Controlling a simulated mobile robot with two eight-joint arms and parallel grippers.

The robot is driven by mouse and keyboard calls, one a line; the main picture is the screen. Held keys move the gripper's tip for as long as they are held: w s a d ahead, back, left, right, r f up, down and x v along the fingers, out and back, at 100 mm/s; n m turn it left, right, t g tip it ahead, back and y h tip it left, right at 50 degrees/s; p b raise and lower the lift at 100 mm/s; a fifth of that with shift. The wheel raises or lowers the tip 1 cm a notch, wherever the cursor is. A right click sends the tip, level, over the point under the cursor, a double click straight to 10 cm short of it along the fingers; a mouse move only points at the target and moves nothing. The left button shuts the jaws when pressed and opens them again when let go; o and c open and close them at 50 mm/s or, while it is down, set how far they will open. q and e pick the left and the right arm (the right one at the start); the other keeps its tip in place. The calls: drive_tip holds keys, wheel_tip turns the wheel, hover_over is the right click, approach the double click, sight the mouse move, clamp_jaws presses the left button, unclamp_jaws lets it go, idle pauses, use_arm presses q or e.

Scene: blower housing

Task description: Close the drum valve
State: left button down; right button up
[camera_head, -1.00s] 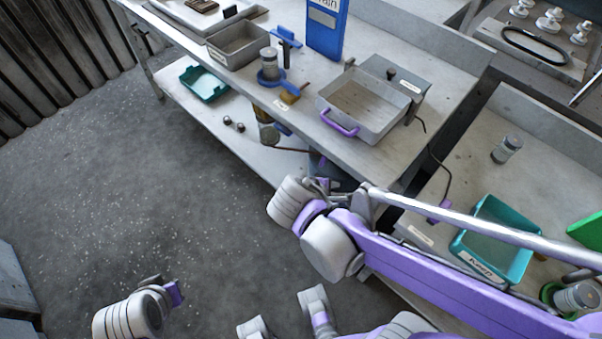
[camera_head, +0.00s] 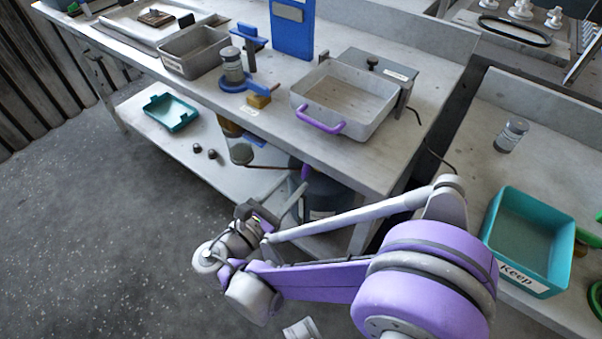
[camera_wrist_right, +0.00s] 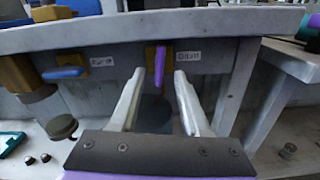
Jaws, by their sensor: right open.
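The drum valve's purple handle (camera_wrist_right: 159,65) hangs straight down from a brass body under the workbench edge, beside a label that seems to read "Drum". It also shows in the head view (camera_head: 305,172). My right gripper (camera_wrist_right: 158,82) is open and empty. Its two pale fingers point toward the valve, with the handle showing between the fingertips; I cannot tell how far in front it is. In the head view the right gripper (camera_head: 287,197) is low beside the bench front. A dark drum (camera_wrist_right: 153,110) stands below the valve. My left gripper is out of view.
A second valve with a horizontal blue handle (camera_wrist_right: 64,73) is to the left under the same edge. The bench top (camera_head: 275,142) overhangs both. A grey tray with a purple handle (camera_head: 320,122) sits above. A lower shelf (camera_head: 190,142) holds a teal tray (camera_head: 170,113).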

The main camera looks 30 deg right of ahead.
sight(303, 171)
drive_tip(key=shift+x, duration=2.2)
drive_tip(key=shift+c, duration=0.3)
clamp_jaws()
